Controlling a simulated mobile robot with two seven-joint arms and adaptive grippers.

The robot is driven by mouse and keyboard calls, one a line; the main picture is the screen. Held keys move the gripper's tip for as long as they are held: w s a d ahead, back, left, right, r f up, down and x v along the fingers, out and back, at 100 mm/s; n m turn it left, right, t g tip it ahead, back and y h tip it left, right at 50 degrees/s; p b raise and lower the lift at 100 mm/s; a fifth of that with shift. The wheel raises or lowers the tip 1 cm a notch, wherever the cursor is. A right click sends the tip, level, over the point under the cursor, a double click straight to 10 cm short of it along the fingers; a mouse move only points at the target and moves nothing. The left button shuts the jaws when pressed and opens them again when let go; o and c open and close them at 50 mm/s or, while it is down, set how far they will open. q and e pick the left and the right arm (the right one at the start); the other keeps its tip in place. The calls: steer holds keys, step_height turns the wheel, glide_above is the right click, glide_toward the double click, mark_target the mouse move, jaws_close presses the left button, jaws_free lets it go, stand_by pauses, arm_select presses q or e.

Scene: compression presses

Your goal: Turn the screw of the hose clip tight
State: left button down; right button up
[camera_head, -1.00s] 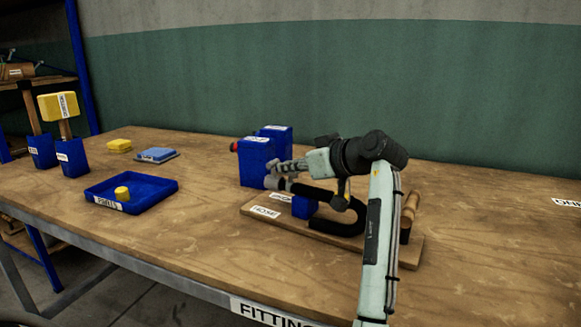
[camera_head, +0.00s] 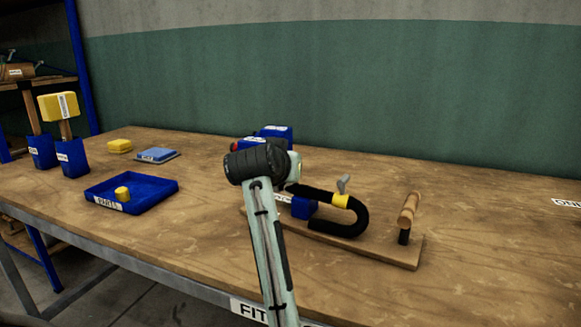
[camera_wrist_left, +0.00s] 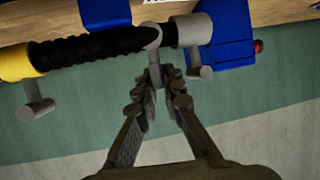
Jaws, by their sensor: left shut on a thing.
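In the left wrist view, the black hose (camera_wrist_left: 95,46) runs across the top, its right end at a grey spout (camera_wrist_left: 190,30) on a blue block (camera_wrist_left: 228,28). A grey hose clip (camera_wrist_left: 150,37) sits around that end, its screw hanging down. My left gripper (camera_wrist_left: 160,80) is shut on the screw; the fingers hide most of it. A yellow band (camera_wrist_left: 15,62) with a grey lever (camera_wrist_left: 35,110) is further left on the hose. In the head view, the hose (camera_head: 350,222) bends in a U; my arm hides the clip and gripper. My right gripper is not in view.
The hose is on a wooden board (camera_head: 385,253) with an upright wooden-handled post (camera_head: 408,211) at its right. A blue tray (camera_head: 155,190) holding a yellow piece (camera_head: 122,193) is to the left. The bench is clear at the right.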

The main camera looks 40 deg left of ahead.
arm_select(q)
steer(key=shift+f+m+t+h, duration=0.1)
steer(key=shift+m+t+h, duration=0.3)
steer(key=shift+m+h, duration=1.35)
steer(key=shift+h, duration=0.35)
steer(key=c, duration=1.6)
jaws_free()
steer(key=shift+w, duration=0.1)
steer(key=shift+c, duration=0.2)
steer(key=v, duration=1.2)
